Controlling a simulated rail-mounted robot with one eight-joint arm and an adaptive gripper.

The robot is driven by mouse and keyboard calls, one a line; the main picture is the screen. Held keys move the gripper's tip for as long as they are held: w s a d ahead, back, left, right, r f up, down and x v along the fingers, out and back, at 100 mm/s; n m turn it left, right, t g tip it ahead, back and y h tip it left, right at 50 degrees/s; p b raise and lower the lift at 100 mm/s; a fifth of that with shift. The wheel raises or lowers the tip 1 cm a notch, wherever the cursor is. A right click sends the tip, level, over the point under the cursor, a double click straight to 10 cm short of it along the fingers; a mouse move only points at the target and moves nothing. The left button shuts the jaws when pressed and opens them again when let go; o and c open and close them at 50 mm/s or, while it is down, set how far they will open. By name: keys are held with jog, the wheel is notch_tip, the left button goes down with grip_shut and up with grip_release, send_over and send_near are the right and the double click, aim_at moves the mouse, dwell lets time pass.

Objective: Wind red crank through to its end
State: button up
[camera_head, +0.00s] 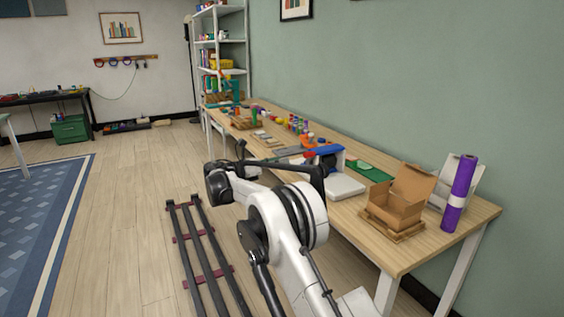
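I cannot clearly make out the red crank. A small red patch (309,154) shows at the left side of a blue-and-white device (330,152) on the workbench, too small to identify as the crank. My white and black arm rises from the bottom and bends left, in front of the bench. A dark part of my arm reaches right, towards the device. My gripper (319,173) seems to be at the end of this part, close to the device in the picture. Its fingers are not distinguishable, and I cannot tell whether it touches anything.
The long wooden workbench (425,243) runs along the green wall. Several small bottles and a shelf (222,65) are farther back.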

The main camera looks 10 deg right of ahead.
aim_at(305, 156)
jog(key=w+d+m+p, duration=0.1)
jog(key=d, duration=0.3)
jog(key=w+d+m, duration=0.1)
jog(key=w+d, duration=0.1)
jog(key=d, duration=0.2)
jog(key=w+d+m+p, duration=0.1)
jog(key=w+d, duration=0.1)
jog(key=d, duration=0.2)
jog(key=shift+d+m+p, duration=0.15)
jog(key=shift+m+p, duration=0.2)
jog(key=shift+m, duration=0.05)
dwell(0.3)
grip_shut()
